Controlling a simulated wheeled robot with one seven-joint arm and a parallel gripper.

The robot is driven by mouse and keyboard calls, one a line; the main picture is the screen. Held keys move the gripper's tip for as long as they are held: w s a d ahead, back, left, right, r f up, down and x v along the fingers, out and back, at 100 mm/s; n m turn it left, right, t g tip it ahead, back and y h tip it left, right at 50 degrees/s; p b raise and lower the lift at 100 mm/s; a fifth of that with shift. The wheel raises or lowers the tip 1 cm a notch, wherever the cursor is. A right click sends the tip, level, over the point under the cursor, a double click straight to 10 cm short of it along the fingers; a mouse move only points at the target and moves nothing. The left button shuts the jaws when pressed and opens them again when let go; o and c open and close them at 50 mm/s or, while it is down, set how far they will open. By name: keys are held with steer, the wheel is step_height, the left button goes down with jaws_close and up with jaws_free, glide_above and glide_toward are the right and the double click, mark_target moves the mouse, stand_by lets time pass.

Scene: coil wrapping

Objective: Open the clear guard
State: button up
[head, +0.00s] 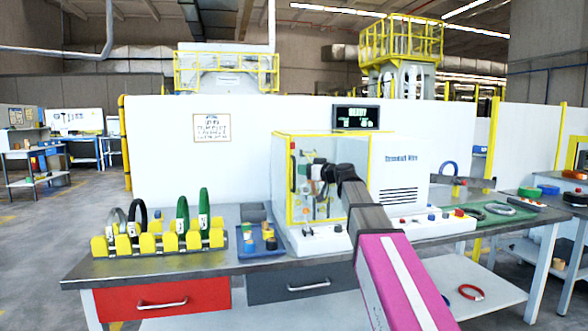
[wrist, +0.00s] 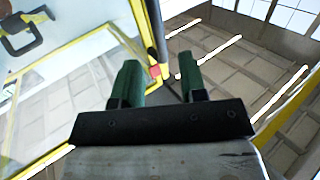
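The clear guard (head: 308,210) is a see-through panel in a yellow frame on the front left of the white wrapping machine (head: 400,172). It appears closed in the head view. A small red and black fitting (head: 292,170) sits on its left edge.
A rack with yellow blocks and upright coils (head: 160,240) stands at the left of the bench. A blue tray (head: 262,250) with small parts lies between rack and machine. A display (head: 357,117) stands above the machine. Coils (head: 498,209) lie on the right.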

steer(key=x, duration=0.6)
steer(key=shift+w+a, duration=0.1)
steer(key=shift+a, duration=0.05)
jaws_close()
